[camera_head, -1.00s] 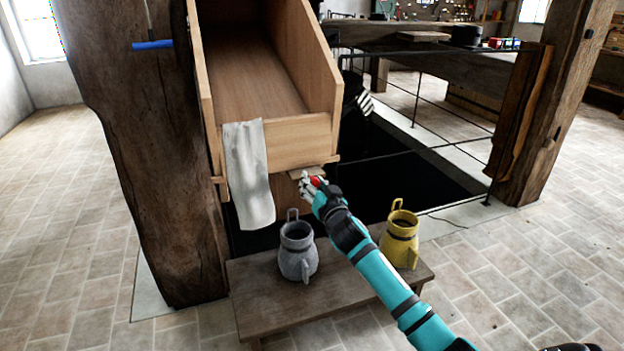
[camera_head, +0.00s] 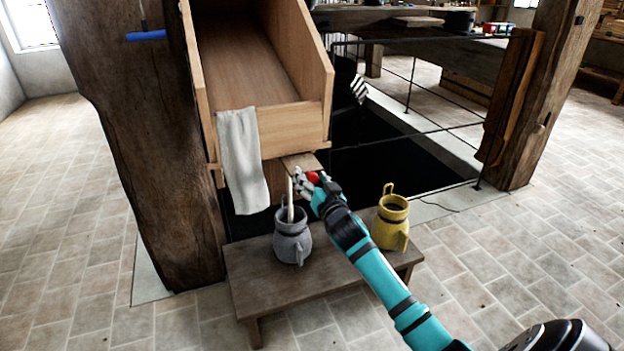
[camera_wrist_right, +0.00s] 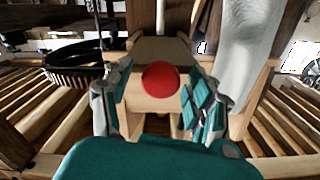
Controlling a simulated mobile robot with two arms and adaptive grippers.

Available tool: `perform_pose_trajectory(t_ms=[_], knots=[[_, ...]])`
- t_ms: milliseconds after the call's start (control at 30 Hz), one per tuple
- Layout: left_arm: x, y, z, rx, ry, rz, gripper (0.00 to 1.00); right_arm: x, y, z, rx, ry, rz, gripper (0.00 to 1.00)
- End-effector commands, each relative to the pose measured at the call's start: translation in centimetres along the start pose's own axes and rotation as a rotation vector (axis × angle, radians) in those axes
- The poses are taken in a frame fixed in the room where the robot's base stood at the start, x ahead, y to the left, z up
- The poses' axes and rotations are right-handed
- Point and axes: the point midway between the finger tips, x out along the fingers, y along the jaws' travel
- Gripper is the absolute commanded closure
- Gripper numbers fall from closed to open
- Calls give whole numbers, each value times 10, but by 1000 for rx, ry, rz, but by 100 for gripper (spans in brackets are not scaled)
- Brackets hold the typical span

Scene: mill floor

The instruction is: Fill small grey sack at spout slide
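The small grey sack (camera_head: 292,242) stands upright with its mouth open on a low wooden bench (camera_head: 262,285). A pale stream (camera_head: 290,200) falls from below the wooden spout (camera_head: 292,128) into its mouth. The slide (camera_head: 300,160) under the spout sticks out towards my right gripper (camera_head: 307,181). Its red knob (camera_wrist_right: 160,78) sits between my right fingers (camera_wrist_right: 157,98) in the right wrist view. The fingers stand apart, with a visible gap beside the knob, so the gripper looks open around it. My left gripper is out of view.
A yellow sack (camera_head: 391,225) stands on the bench's right end. A pale cloth (camera_head: 242,160) hangs over the spout's front. A thick timber post (camera_head: 130,150) is on the left. A dark railed pit (camera_head: 395,150) lies behind the bench.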

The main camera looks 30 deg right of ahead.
Motion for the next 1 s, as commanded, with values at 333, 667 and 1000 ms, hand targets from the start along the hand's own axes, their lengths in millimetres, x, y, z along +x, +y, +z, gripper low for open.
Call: perform_pose_trajectory(t_ms=[333, 667, 1000], knots=[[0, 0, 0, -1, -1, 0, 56, -13, 0, 1, 1, -1, -1, 42], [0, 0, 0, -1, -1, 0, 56, -82, 0, 1, 1, -2, 0, 42], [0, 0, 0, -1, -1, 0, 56, -119, 0, 0, 0, 0, 0, 42]])
